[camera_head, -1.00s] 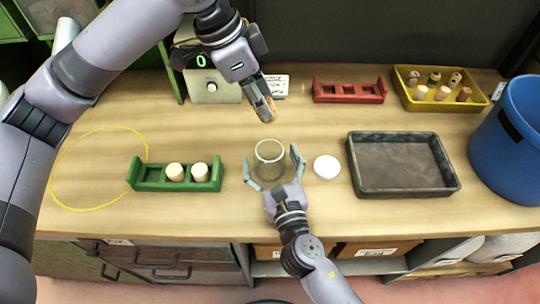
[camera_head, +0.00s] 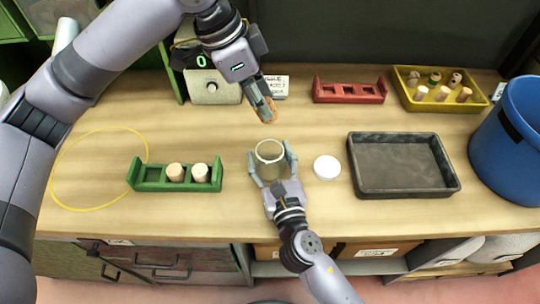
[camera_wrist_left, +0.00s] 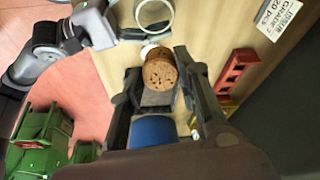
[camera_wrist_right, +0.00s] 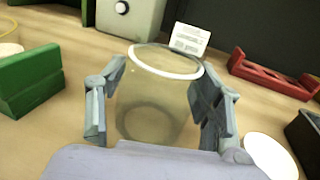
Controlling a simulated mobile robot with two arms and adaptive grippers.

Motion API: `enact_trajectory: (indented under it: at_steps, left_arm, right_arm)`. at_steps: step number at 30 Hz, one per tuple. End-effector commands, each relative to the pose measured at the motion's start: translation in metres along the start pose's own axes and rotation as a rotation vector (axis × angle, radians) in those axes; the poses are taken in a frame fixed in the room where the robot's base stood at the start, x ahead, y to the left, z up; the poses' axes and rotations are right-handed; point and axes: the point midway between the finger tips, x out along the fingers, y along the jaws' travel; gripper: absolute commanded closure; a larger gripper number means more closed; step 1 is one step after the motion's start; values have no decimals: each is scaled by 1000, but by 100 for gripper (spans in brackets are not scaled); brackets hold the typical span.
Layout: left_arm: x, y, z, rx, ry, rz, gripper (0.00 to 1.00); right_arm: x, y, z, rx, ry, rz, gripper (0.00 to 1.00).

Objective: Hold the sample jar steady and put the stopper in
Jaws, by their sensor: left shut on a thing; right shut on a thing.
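The glass sample jar (camera_head: 270,153) stands upright and open on the bench. My right gripper (camera_head: 272,165) is shut on it, with one finger on each side. In the right wrist view the jar (camera_wrist_right: 160,95) shows its pale rim and looks empty. My left gripper (camera_head: 264,110) is above and behind the jar, pointing down. It is shut on a speckled brown cork stopper (camera_wrist_left: 160,72), clear in the left wrist view. The stopper is apart from the jar.
A white disc (camera_head: 327,167) lies right of the jar. A green rack (camera_head: 150,184) with two corks is left. A dark tray (camera_head: 403,190), red rack (camera_head: 349,98), yellow tray of corks (camera_head: 408,103) and blue bin (camera_head: 510,150) are right. A scale-like box (camera_head: 211,90) is behind.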

Motion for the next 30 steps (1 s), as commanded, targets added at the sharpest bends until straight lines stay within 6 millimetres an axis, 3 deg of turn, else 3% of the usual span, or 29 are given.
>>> enact_trajectory:
  at_steps: [9,14,30]
  left_arm:
    - [0,0,0,0,0,0,80]
    - [3,0,1,-1,-1,1,80]
    - [38,0,14,0,0,1,80]
  right_arm:
    - [0,0,0,0,0,0,76]
    - [0,0,0,0,0,0,76]
    - [0,0,0,0,0,0,76]
